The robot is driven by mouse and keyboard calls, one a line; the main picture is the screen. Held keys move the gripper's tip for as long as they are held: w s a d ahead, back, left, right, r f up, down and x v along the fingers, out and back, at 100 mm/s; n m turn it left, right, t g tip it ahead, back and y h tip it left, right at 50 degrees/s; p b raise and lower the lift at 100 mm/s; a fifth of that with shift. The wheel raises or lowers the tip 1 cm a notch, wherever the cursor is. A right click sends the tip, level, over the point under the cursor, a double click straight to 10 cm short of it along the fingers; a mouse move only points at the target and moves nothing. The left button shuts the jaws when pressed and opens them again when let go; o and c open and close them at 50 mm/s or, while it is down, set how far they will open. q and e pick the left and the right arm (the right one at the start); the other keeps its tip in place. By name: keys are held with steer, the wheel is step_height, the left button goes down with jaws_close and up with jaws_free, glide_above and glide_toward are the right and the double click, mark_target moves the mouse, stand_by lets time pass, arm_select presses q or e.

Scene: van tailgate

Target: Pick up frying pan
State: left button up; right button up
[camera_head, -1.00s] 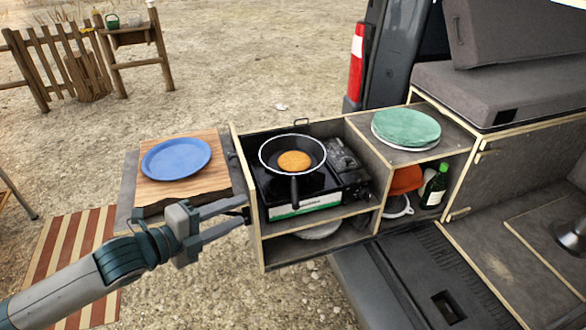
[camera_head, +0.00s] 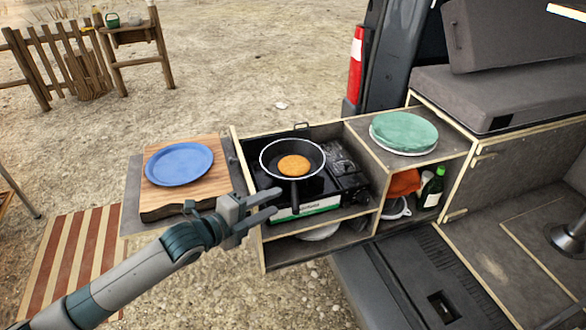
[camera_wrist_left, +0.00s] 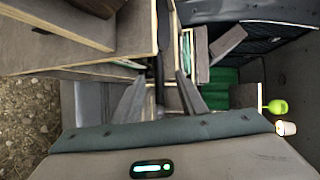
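The black frying pan (camera_head: 272,164) with a pale rim sits on the camping stove (camera_head: 345,183) in the pull-out box. A round golden-brown pancake (camera_head: 294,166) lies in it. Its dark handle points toward the front of the box. My left gripper (camera_head: 277,201) is just left of the handle's end, with its two fingers apart and nothing seen held. In the left wrist view the fingers (camera_wrist_left: 160,100) are also spread, with a dark strip between them that may be the handle. I cannot tell whether they touch it. My right gripper is in neither view.
A blue plate (camera_head: 179,164) lies on a wooden board (camera_head: 215,184) left of the stove. A bottle (camera_head: 433,187) stands in the cubby below. Wooden box walls (camera_head: 243,178) border the stove.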

arm_select(q)
steer(key=shift+x, duration=0.8)
steer(key=p+x, duration=0.3)
steer(key=x, duration=0.2)
steer(key=shift+d+f, duration=0.1)
steer(key=shift+f, duration=0.1)
steer(key=shift+c, duration=0.3)
jaws_close()
steer(key=shift+r, duration=0.15)
